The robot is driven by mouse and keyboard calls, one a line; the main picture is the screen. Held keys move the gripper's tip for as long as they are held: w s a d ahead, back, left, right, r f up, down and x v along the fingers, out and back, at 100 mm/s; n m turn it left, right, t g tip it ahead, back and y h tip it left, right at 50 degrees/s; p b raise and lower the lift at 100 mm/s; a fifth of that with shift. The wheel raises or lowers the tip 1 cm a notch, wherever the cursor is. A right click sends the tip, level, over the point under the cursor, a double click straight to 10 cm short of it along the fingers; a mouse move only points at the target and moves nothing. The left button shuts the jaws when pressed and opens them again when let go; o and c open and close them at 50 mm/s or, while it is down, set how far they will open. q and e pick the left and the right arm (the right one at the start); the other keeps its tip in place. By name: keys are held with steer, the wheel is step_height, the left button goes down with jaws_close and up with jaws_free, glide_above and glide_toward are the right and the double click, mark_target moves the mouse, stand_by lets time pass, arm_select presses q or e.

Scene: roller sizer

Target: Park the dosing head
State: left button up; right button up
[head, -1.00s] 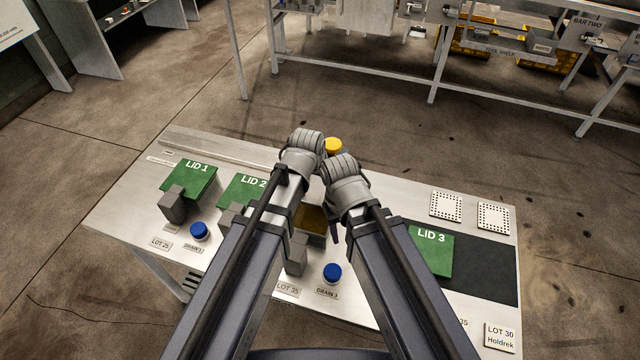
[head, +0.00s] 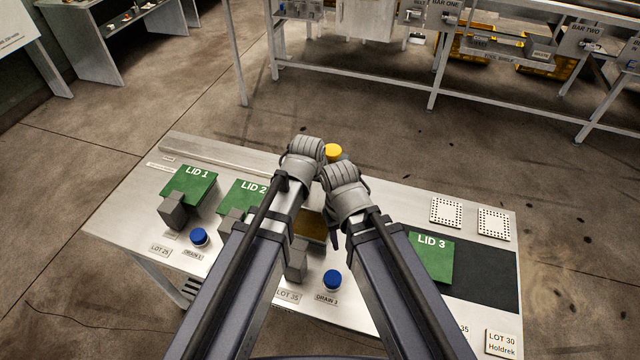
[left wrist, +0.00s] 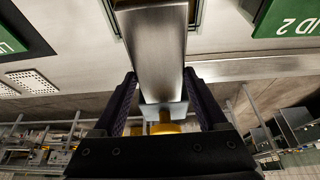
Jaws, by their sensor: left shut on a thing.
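A metal block (left wrist: 155,50) fills the middle of the left wrist view, between the two dark fingers of my left gripper (left wrist: 165,105). The gripper is shut on it. I take it to be the dosing head. A yellow knob (left wrist: 165,127) shows just beyond it; a yellow knob (head: 333,151) also shows in the head view, beside my left wrist. In the head view, my left gripper (head: 305,185) is mostly hidden by its own wrist.
The bench (head: 130,210) bears green plates LID 1 (head: 190,190), LID 2 (head: 235,195) and LID 3 (head: 432,262). Grey blocks, blue caps (head: 332,279) and two perforated white plates (head: 446,211) stand around. A brown area (head: 312,228) lies between my arms.

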arm_select(q)
jaws_close()
steer(key=shift+a, duration=0.1)
steer(key=w+a, duration=0.6)
steer(key=a, duration=1.3)
steer(key=w+a, duration=0.6)
steer(key=a, duration=1.3)
steer(key=w+a, duration=0.6)
steer(key=a, duration=1.3)
steer(key=shift+w+a, duration=0.2)
steer(key=shift+w, duration=0.15)
steer(key=o, duration=1.3)
jaws_free()
steer(key=shift+a, duration=0.1)
steer(key=shift+o, duration=0.2)
steer(key=shift+r, duration=0.1)
